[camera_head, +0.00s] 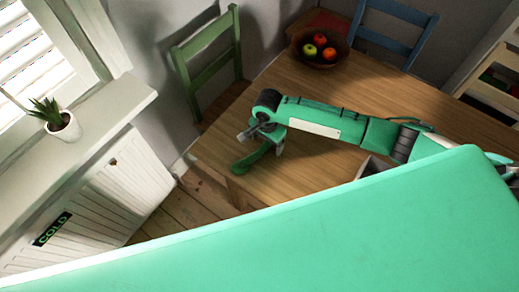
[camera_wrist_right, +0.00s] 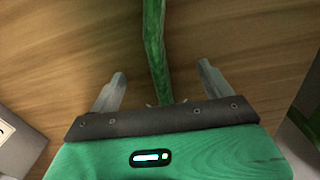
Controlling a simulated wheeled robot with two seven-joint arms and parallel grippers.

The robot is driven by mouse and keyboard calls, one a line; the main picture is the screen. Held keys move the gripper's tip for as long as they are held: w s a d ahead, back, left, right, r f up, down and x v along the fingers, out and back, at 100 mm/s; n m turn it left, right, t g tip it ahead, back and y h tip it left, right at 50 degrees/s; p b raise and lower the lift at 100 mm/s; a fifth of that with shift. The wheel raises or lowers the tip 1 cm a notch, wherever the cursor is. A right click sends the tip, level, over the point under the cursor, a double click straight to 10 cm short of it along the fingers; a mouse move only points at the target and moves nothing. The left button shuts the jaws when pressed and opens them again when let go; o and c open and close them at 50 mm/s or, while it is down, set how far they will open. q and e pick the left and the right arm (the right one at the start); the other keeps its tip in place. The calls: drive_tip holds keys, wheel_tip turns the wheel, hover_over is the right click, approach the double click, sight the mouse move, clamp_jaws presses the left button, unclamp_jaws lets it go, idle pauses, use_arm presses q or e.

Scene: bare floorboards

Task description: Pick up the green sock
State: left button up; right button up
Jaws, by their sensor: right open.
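The green sock (camera_head: 250,161) lies near the left end of the wooden table, close to the edge. In the right wrist view the sock (camera_wrist_right: 154,45) is a long narrow green strip running from the top edge down between my fingers. My right gripper (camera_head: 262,142) is over the sock in the head view, its two grey fingers apart. In the wrist view the right gripper (camera_wrist_right: 162,72) is open, with a finger on each side of the sock and gaps between. The sock's lower end is hidden behind the gripper body. My left gripper is not in view.
A bowl of fruit (camera_head: 304,56) stands at the table's back. A grey box (camera_head: 363,170) is partly hidden behind my green body part. A green chair (camera_head: 203,58) and a blue chair (camera_head: 397,12) stand by the table (camera_head: 340,85). The table between sock and bowl looks clear.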

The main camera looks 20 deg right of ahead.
drive_tip(key=shift+f, duration=0.25)
drive_tip(key=c, duration=1.1)
drive_tip(key=shift+o, duration=0.2)
drive_tip(key=shift+r, duration=0.1)
